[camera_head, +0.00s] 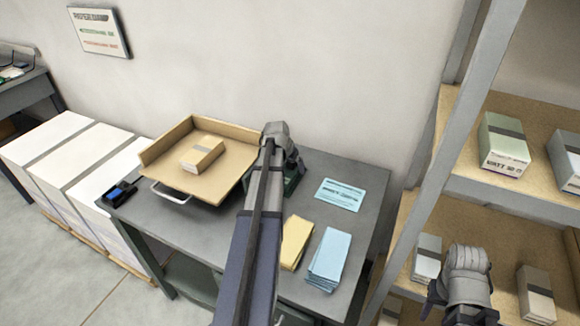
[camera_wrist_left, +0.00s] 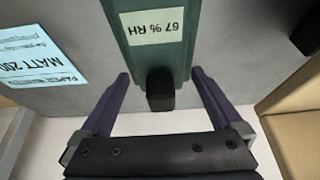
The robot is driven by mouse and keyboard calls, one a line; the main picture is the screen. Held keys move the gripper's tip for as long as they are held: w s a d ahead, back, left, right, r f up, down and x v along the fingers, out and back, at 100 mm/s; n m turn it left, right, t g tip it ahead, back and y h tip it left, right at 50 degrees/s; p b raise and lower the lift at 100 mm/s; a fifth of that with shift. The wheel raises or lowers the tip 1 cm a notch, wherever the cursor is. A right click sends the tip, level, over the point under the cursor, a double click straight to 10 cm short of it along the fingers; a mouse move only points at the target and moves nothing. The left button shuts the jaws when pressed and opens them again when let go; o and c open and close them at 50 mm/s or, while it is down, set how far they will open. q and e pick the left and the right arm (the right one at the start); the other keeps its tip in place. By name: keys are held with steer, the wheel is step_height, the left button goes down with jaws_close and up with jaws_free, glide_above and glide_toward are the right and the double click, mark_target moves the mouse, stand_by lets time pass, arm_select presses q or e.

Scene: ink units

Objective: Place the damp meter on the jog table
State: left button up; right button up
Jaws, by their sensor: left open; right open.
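The damp meter is a dark green block with a pale label reading 67 % RH and a black end; it shows in the left wrist view (camera_wrist_left: 158,55). In the head view (camera_head: 292,184) it stands on the grey table, mostly hidden behind my left arm. My left gripper (camera_wrist_left: 160,80) is open, its purple fingers on either side of the meter's black end; contact cannot be told. It also shows in the head view (camera_head: 290,158). The jog table (camera_head: 222,178) is a tan tray with raised walls, left of the meter, holding a wrapped block (camera_head: 202,154). My right gripper (camera_head: 462,312) is open by the shelf.
The grey table (camera_head: 300,206) also bears a blue card (camera_head: 340,194), yellow sheets (camera_head: 296,242), light blue sheets (camera_head: 328,258) and a small blue-black device (camera_head: 118,193). Paper stacks (camera_head: 70,160) stand at left. A shelf (camera_head: 540,198) with boxes is at right.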

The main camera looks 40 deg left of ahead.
arm_select(q)
steer(key=p+v, duration=1)
steer(key=v, duration=0.2)
steer(key=shift+p, duration=0.3)
